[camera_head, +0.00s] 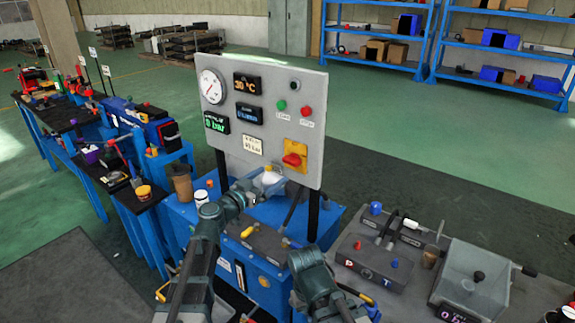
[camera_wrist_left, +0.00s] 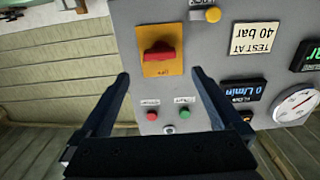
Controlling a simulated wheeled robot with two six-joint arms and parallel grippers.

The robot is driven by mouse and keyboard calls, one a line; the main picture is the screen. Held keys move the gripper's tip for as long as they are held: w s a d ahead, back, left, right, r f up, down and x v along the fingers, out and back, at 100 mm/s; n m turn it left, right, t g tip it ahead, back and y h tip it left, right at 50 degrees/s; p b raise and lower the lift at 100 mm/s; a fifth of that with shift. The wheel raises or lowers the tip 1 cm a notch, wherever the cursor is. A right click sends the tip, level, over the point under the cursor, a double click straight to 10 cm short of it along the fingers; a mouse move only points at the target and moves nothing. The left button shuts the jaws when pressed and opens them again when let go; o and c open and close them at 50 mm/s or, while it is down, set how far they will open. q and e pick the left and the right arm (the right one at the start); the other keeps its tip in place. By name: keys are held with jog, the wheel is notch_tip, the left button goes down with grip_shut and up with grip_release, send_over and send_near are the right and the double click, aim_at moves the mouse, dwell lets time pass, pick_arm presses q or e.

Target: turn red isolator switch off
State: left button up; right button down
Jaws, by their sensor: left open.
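The red isolator switch (camera_head: 292,160) sits on a yellow plate at the lower right of the grey upright panel (camera_head: 262,75). Its red handle lies roughly across the plate in the head view. In the left wrist view the panel appears upside down, and the switch (camera_wrist_left: 160,52) shows just beyond my fingers. My left gripper (camera_head: 284,184) is in front of the panel's lower part. Its fingers (camera_wrist_left: 160,76) are spread wide and empty, one on each side of the switch in the picture, apart from the handle. My right arm shows at bottom centre, but its gripper cannot be made out.
A green button (camera_head: 281,105) and a red button (camera_head: 306,110) sit above the switch. Blue bench equipment (camera_head: 262,215) stands below. A grey bench (camera_head: 420,250) with fittings is at right. Green floor behind is open.

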aim_at(289, 163)
pick_arm(q)
jog(key=x, duration=0.9)
jog(key=shift+w+d, duration=0.2)
jog(key=shift+w, duration=0.05)
jog(key=c, duration=1.3)
